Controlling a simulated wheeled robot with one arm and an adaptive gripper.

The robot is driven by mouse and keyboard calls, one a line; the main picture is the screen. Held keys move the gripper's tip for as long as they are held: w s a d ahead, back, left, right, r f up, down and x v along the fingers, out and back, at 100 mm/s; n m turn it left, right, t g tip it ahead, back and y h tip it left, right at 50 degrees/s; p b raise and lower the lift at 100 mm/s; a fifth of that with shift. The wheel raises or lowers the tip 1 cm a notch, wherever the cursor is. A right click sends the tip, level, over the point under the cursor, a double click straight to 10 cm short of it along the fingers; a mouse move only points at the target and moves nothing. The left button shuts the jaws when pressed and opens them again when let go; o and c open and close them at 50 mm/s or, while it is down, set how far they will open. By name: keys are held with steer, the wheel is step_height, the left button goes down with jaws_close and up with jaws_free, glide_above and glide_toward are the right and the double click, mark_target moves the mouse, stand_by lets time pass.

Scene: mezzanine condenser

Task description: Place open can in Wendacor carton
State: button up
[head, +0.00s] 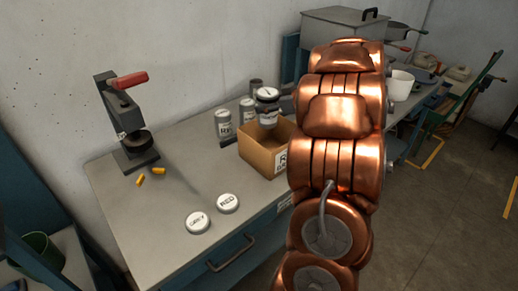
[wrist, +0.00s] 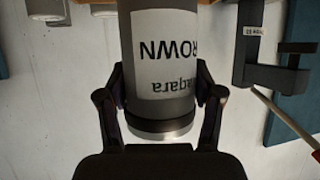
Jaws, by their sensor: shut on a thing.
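A dark grey can with a white label reading "BROWN" (wrist: 165,50) is held between the two fingers of my gripper (wrist: 160,108). The wrist view shows it upside down. In the head view the can (head: 267,112) is upright over the open cardboard carton (head: 260,157), its lower part apparently at or just above the carton's opening. My gripper (head: 275,103) is at its upper part, partly hidden behind my copper arm. The carton stands on the grey bench; its white label is partly cut off by my arm, and its inside is mostly hidden.
Several grey cans (head: 223,124) stand behind the carton. White lids marked GREY (head: 197,221) and RED (head: 228,203) lie on the bench's front. A press with a red handle (head: 129,80) stands at left, with yellow pieces (head: 158,170) near it. The bench's middle left is clear.

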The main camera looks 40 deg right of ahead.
mark_target(266, 121)
steer(key=shift+w, duration=0.3)
steer(key=shift+w+d+f, duration=0.1)
steer(key=shift+f, duration=0.3)
step_height(266, 121, down, 6)
steer(key=shift+f, duration=1.55)
steer(key=shift+f, duration=0.6)
steer(key=o, duration=1.6)
steer(key=shift+f, duration=0.15)
